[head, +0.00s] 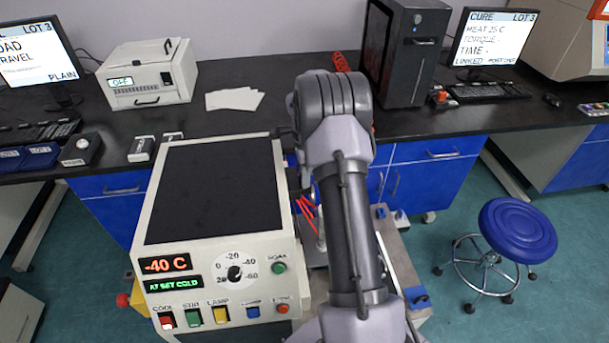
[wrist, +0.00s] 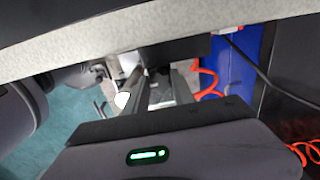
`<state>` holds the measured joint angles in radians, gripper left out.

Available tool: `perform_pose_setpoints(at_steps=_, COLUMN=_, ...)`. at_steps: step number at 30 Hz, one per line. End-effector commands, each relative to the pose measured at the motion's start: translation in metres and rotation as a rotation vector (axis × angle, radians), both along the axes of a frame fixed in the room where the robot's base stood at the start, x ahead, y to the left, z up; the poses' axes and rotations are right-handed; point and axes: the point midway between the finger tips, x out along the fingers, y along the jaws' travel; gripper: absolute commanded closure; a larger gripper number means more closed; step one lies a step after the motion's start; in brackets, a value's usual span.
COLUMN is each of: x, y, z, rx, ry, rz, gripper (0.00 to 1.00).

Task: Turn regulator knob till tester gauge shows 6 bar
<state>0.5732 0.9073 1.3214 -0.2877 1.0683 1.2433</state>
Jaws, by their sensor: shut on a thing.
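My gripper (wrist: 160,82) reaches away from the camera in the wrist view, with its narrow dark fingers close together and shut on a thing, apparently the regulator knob. The held part is mostly hidden by the fingers and a dark block in front of them, so its marking and turn cannot be read. In the head view my arm covers the gripper's end, just right of the cream cold-bath unit (head: 215,165). The tester gauge cannot be made out in either view, so no pressure reads.
The cold-bath unit's pale edge (wrist: 70,40) runs close across the top of the wrist view. A red coiled hose (wrist: 207,82) hangs near the fingers. A dark bench (head: 270,105) with blue cabinets stands behind. A blue stool (head: 517,230) is at the right on open floor.

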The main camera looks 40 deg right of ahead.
Motion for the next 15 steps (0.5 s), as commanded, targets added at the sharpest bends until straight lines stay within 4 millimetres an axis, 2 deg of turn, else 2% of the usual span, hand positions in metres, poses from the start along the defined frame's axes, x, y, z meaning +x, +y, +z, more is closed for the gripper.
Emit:
perform_pose_setpoints(at_steps=2, x=0.0004, y=-0.0003, z=0.0007, rx=-0.001, ry=-0.002, rz=0.001, gripper=1.0)
perform_pose_setpoints(at_steps=3, x=0.0004, y=-0.0003, z=0.0007, rx=-0.001, ry=-0.002, rz=0.001, gripper=0.68)
perform_pose_setpoints(at_steps=6, x=0.0003, y=-0.0003, z=0.0006, rx=-0.001, ry=-0.001, rz=0.001, gripper=0.48)
perform_pose_setpoints(at_steps=15, x=0.0002, y=-0.0001, z=0.0012, rx=-0.001, ry=-0.001, rz=0.001, gripper=0.48)
